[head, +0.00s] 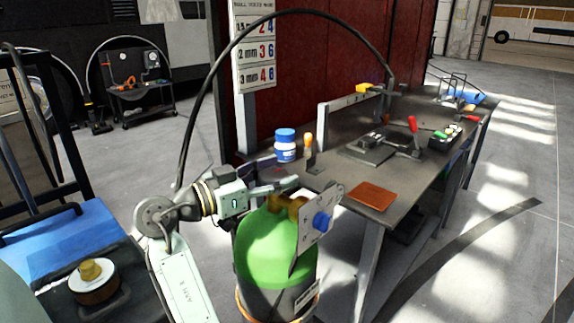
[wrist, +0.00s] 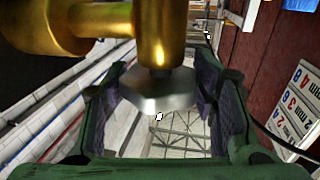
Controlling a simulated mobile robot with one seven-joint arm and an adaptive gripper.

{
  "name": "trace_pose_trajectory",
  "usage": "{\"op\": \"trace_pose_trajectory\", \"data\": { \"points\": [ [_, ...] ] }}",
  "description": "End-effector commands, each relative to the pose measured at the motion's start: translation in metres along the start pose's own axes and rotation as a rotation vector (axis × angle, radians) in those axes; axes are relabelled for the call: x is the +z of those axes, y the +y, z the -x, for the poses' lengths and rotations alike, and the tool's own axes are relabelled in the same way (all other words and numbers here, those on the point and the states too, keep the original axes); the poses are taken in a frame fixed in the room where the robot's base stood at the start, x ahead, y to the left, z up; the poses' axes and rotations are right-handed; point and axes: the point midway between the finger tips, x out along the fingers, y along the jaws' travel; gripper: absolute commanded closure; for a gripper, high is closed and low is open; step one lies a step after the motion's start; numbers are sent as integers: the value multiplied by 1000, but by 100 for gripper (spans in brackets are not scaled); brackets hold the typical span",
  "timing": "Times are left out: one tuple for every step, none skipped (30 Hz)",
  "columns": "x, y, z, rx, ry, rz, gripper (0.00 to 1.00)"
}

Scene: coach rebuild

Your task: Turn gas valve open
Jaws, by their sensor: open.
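A gas cylinder (head: 272,245) with a green top stands upright in front of the workbench. A brass valve (head: 274,203) sits on top, partly hidden by my gripper (head: 284,187) in the head view. In the wrist view the brass valve (wrist: 158,40) is close up and ends in a pale silvery handwheel (wrist: 158,90). My gripper (wrist: 160,105) is open, with one dark-padded finger on each side of the handwheel. I cannot tell whether either finger touches it.
A grey plate (head: 309,232) with a blue knob (head: 321,221) stands at the cylinder's right. The workbench (head: 335,172) behind holds a blue-and-white tub (head: 285,146), an orange pad (head: 371,196) and tools. A black hose (head: 205,85) arches above. Open floor lies at right.

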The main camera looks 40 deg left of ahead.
Motion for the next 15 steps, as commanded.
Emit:
{"op": "trace_pose_trajectory", "data": {
  "points": [
    [-2,1,-8,2,-1,1,47],
    [-2,0,-12,2,0,1,47],
    [-2,0,-16,1,0,1,47],
    [-2,0,-19,1,0,1,47],
    [-1,0,-21,1,-1,1,47],
    [-1,0,-24,1,-1,1,47],
    [-1,0,-25,0,0,1,47],
    [0,0,-26,0,0,1,47],
    [0,0,-27,0,0,0,47],
    [0,0,-27,-1,1,0,47],
    [0,0,-27,-1,1,0,47],
    [0,0,-27,-1,1,0,47],
    [0,0,-27,-1,1,0,47],
    [0,0,-27,-1,1,0,47],
    [0,0,-27,-1,1,0,47]
  ]
}}
